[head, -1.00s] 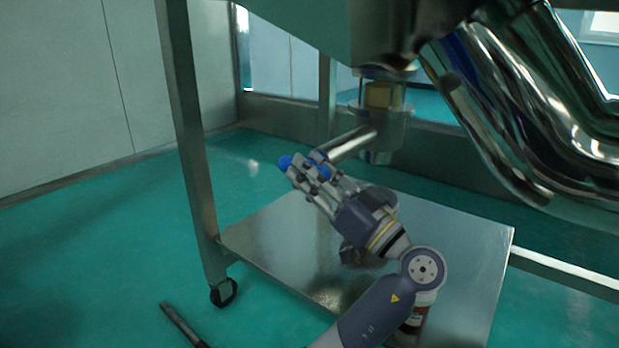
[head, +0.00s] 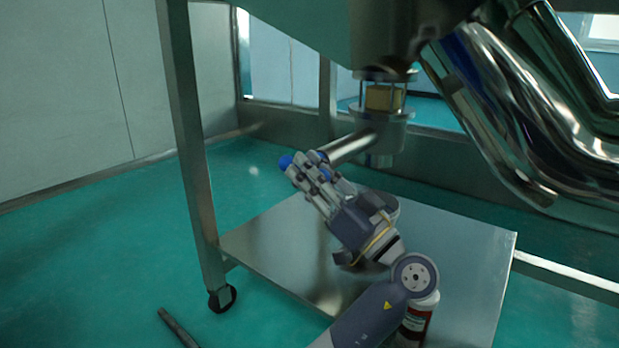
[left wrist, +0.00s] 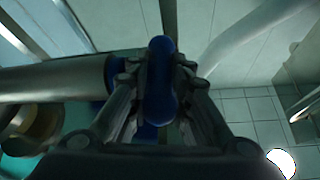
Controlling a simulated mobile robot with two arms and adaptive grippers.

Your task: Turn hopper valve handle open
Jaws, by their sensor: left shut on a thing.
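The valve has a blue handle (head: 286,161) beside the end of a short metal pipe (head: 347,148) under the hopper (head: 300,20). My left gripper (head: 308,168) is shut on the handle, with a blue end sticking out past the fingers. In the left wrist view the blue handle (left wrist: 160,80) lies between the two fingers, and the pipe (left wrist: 55,78) runs in from the left. The fingers hide part of the handle in the head view. My right gripper is not in view.
A sight-glass section (head: 382,97) joins the pipe. Large shiny pipes (head: 540,120) fill the right side. A metal shelf (head: 460,240) lies below, with a bottle (head: 416,322) with a red label. A frame leg (head: 190,150) stands at the left. A dark rod (head: 178,328) is low left.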

